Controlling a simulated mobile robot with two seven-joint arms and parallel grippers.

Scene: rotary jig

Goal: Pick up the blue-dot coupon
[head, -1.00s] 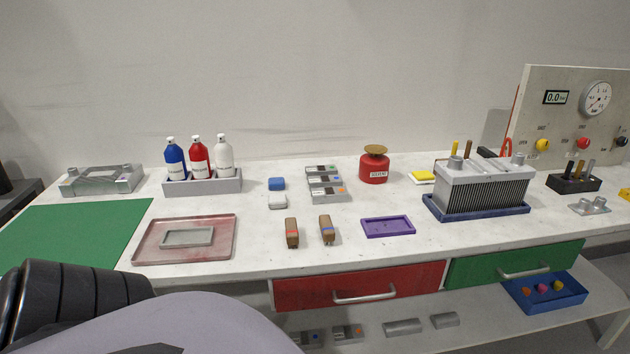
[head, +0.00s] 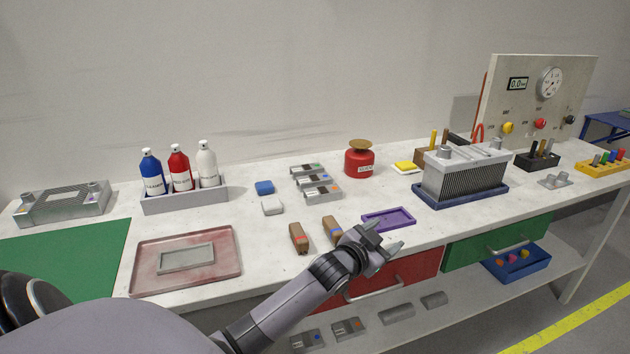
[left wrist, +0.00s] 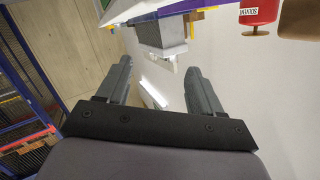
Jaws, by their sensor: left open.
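Several small grey metal coupons with coloured dots lie in a row at the back middle of the bench in the head view. The front one (head: 322,194) has an orange dot. The middle one (head: 312,182) seems to have a blue dot, too small to be sure. My left gripper (head: 388,239) is open and empty at the bench's front edge, in front of the purple tray (head: 412,217), right of and nearer than the coupons. In the left wrist view its two fingers (left wrist: 157,85) are apart with nothing between them. My right gripper is not in view.
Two brown blocks (head: 299,238) stand between the coupons and my left arm. Blue and white pieces (head: 264,187) lie left of the coupons. A red solvent can (head: 360,160) and finned grey block (head: 465,178) stand to the right. More grey pieces (head: 347,328) lie on the lower shelf.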

